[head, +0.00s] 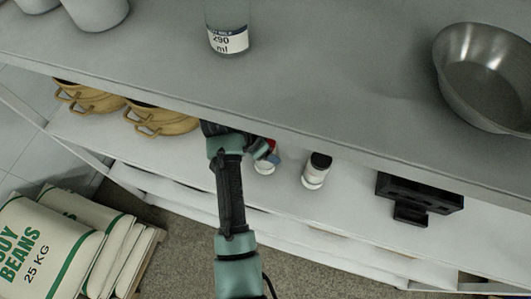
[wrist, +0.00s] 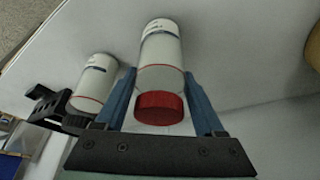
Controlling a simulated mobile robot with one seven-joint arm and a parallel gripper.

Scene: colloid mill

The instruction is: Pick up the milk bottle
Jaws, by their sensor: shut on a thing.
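A white bottle with a red cap (wrist: 160,62) is between the two blue fingers of my gripper (wrist: 163,98) in the wrist view, and the gripper is shut on it. In the head view my gripper (head: 268,157) is at the lower shelf, under the upper shelf's edge, and the red-capped bottle (head: 264,168) shows only in part behind it. I cannot tell whether its base touches the shelf. A clear bottle with a white "290 ml" label (head: 228,40) stands on the upper shelf.
A white bottle with a black cap (head: 314,174) stands just right of my gripper on the lower shelf (head: 345,195). A black holder (head: 420,192) lies farther right, and tan pots (head: 160,120) stand to the left. The upper shelf (head: 330,70) overhangs; a metal bowl (head: 485,75) is on it.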

